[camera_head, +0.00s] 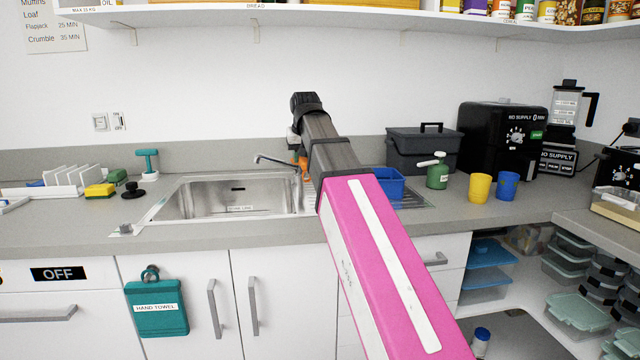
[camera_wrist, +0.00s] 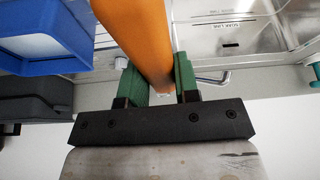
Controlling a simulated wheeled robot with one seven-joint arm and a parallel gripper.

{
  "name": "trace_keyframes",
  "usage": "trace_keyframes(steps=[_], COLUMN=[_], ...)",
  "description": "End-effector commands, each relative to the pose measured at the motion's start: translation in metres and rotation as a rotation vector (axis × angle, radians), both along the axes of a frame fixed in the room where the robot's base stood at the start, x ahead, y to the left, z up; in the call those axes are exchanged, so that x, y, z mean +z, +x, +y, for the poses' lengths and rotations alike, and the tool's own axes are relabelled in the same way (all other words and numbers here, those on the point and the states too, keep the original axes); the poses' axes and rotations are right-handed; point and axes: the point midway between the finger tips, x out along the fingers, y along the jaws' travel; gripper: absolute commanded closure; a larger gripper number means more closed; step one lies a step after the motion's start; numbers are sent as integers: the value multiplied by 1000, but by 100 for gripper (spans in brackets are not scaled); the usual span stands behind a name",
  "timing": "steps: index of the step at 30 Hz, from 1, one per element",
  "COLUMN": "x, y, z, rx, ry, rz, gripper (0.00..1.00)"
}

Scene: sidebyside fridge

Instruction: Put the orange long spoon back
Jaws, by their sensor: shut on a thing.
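The orange long spoon (camera_wrist: 140,40) runs between the two green fingers of my gripper (camera_wrist: 157,80) in the wrist view. The fingers are shut on it, and its far end runs out of the picture. In the head view only a small orange part (camera_head: 302,162) shows beside my arm, over the right side of the sink. My gripper is mostly hidden there behind my arm. A blue bin (camera_head: 388,186) stands on the drainboard right of my arm, partly covered by it. The bin also shows at the left of the wrist view (camera_wrist: 40,45), apart from the spoon.
The steel sink (camera_head: 225,198) and its tap (camera_head: 275,159) are close to my gripper. A dark grey box (camera_head: 420,155), a green canister (camera_head: 437,175), and yellow (camera_head: 480,188) and blue (camera_head: 507,186) cups stand right. A sponge (camera_head: 99,190) and dish rack lie left. A shelf hangs above.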

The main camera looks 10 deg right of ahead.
Motion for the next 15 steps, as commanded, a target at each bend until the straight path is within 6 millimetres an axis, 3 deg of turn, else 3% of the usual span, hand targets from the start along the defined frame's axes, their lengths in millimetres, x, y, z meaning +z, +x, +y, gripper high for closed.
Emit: trace_keyframes(steps=[10,15], x=[-1,-12], y=[1,10], z=[-1,-17], rx=[0,-3], ry=[0,0], rz=[0,2], gripper=[96,96])
